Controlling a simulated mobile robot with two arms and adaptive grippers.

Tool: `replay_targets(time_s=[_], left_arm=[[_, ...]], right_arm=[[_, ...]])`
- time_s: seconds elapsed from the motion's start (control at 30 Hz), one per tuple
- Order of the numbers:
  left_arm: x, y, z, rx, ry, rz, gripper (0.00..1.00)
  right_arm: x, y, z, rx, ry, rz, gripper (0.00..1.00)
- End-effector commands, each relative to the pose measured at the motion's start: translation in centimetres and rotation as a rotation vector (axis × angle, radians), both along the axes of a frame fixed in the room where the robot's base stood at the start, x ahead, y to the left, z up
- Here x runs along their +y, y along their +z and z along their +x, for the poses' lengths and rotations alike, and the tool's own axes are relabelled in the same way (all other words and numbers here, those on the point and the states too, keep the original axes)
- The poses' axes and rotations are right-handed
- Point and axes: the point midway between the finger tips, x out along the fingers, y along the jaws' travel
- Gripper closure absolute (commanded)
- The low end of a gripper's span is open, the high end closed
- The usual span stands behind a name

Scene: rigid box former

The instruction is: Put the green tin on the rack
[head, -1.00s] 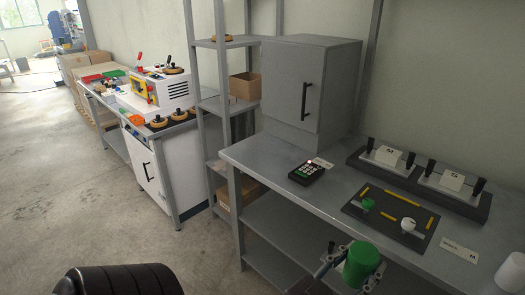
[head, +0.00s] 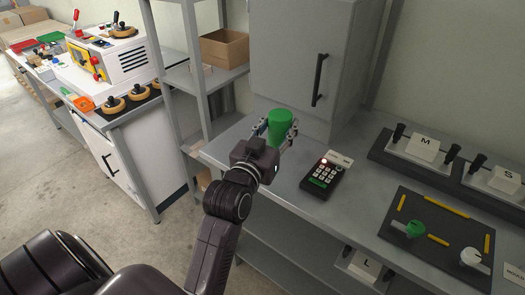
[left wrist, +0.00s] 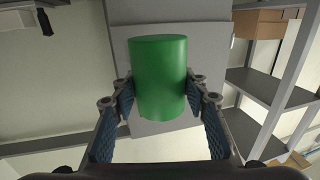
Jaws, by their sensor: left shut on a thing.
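The green tin (head: 279,126) is upright between the fingers of my left gripper (head: 277,132), which is shut on it. In the head view it shows above the left end of the grey workbench, in front of the grey cabinet. The tin also fills the middle of the left wrist view (left wrist: 159,78), with a finger pad on each side. The grey rack (head: 177,75) stands left of the cabinet, with open shelves and a cardboard box on one of them. The tin is to the right of the rack and apart from it. My right gripper is not in view.
The grey cabinet (head: 301,62) stands on the workbench (head: 345,215) behind the tin. A keypad (head: 324,177) lies right of the gripper. A dark board (head: 440,235) with green and white knobs is further right. A cardboard box (head: 224,48) occupies part of a rack shelf.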

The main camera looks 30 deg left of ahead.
Motion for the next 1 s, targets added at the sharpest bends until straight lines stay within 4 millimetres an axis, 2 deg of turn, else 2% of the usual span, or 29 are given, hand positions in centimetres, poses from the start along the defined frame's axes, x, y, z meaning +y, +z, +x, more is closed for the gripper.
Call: replay_targets(time_s=[0.03,0.2,0.33,0.47,0.57,0.73,1.0], left_arm=[[1.4,1.8,1.3,-0.015,0.022,0.000,0.93],[5.5,5.5,4.1,-0.011,0.077,0.002,0.93],[7.4,7.4,5.2,-0.008,0.101,0.002,0.93],[8.2,8.0,5.7,-0.003,0.110,0.003,0.93],[8.4,6.6,5.7,0.003,0.111,0.001,0.93],[8.4,2.1,5.7,0.006,0.112,0.001,0.93],[8.3,-4.8,5.6,0.003,0.111,0.003,0.93]], right_arm=[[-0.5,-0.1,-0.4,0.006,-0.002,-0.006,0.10],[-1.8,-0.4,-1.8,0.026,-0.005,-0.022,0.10],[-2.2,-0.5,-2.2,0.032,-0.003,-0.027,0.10],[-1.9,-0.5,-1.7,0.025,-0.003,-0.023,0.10],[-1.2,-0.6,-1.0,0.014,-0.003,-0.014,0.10],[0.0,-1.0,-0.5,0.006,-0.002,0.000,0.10],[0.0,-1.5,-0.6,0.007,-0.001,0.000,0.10]])
